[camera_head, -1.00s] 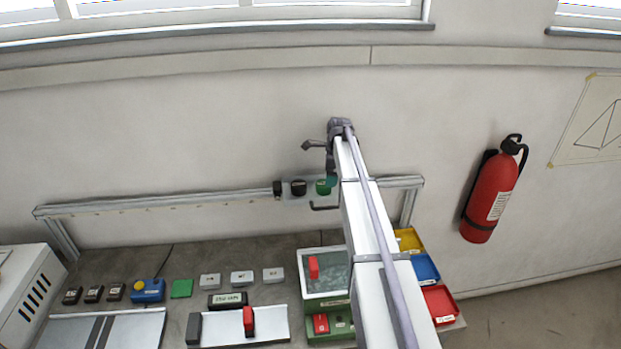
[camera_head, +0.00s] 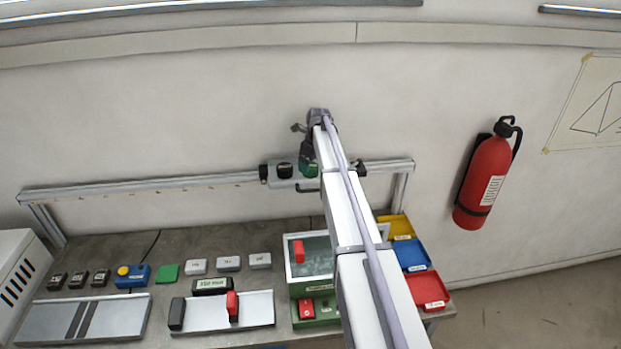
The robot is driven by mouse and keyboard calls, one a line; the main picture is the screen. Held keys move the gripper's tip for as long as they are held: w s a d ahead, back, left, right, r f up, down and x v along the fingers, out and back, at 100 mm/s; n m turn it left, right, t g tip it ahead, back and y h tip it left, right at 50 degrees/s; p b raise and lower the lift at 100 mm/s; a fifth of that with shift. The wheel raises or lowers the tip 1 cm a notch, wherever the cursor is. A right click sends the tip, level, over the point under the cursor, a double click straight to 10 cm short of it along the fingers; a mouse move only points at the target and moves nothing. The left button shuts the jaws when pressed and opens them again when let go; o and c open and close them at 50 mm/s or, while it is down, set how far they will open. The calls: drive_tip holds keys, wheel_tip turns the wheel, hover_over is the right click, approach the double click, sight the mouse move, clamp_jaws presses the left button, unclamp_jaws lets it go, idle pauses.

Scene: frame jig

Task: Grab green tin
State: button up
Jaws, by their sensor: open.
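A small round green thing, which looks like the green tin (camera_head: 312,171), sits on a grey holder (camera_head: 283,184) on the rail at the back of the bench. It is partly covered by my arm and gripper. A black round one (camera_head: 284,171) stands to its left on the same holder. My gripper (camera_head: 307,160) is open, at the far end of my arm, and appears just above or in front of the green tin. The fingers are small and dark, so I cannot tell whether they touch it or stand around it.
A metal rail (camera_head: 140,187) spans the bench back. Yellow, blue and red trays (camera_head: 430,290) lie at the right. A green-framed box (camera_head: 312,280) stands beside my arm. A flat green block (camera_head: 167,273) lies on the bench. A fire extinguisher (camera_head: 482,185) hangs on the wall.

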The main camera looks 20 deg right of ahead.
sight(311, 166)
drive_tip(key=f, duration=0.1)
drive_tip(key=f+b, duration=0.1)
drive_tip(key=f, duration=0.1)
drive_tip(key=shift+w+a+f, duration=0.1)
drive_tip(key=shift+w, duration=0.15)
drive_tip(key=shift+r, duration=0.3)
drive_tip(key=c, duration=1.1)
drive_tip(key=shift+o, duration=0.2)
